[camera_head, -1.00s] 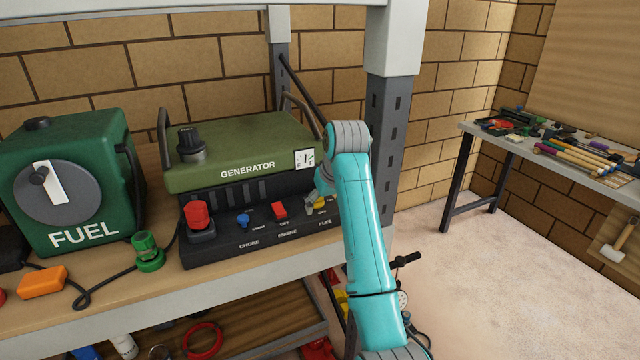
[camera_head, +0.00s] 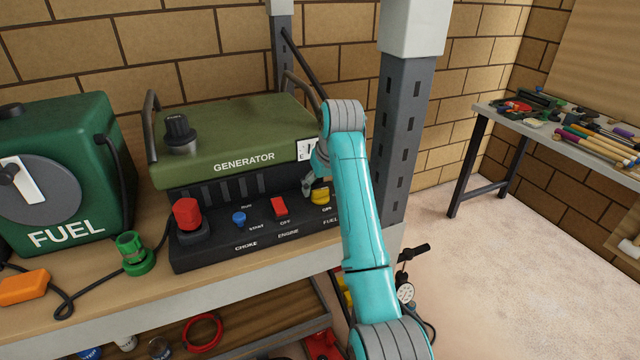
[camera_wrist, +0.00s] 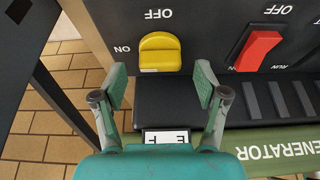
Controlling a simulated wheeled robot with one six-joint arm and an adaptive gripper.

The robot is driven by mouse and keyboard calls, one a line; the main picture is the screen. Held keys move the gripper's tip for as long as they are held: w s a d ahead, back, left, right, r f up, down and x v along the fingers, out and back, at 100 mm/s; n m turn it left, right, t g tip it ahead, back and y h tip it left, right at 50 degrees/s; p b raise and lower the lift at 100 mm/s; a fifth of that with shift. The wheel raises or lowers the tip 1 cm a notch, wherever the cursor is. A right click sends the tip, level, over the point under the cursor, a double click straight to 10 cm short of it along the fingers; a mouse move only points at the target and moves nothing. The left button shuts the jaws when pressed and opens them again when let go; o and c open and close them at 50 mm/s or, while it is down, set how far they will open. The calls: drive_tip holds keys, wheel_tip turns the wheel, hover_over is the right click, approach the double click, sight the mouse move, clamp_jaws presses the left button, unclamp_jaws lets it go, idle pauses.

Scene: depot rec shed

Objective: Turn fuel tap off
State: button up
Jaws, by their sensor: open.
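The yellow fuel tap (camera_head: 321,197) sits at the right end of the generator's black front panel, above the word FUEL. In the wrist view the fuel tap (camera_wrist: 160,52) is a rounded yellow knob, with OFF printed above it and ON to its left in that upside-down picture. My gripper (camera_wrist: 160,87) is open and empty. Its two fingertips are apart, and the tap lies just beyond the gap between them; I see no contact. In the head view my gripper (camera_head: 310,187) is beside the tap and partly hides it.
The green generator (camera_head: 240,135) stands on a shelf (camera_head: 110,305). A grey shelf post (camera_head: 400,140) rises right of my arm. A green fuel tank (camera_head: 80,150) is at left.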

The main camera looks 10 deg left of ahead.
drive_tip(key=shift+w+a+f, duration=0.15)
drive_tip(key=shift+w+f, duration=0.1)
drive_tip(key=shift+f, duration=0.4)
drive_tip(key=c, duration=1.2)
drive_tip(key=shift+o, duration=0.2)
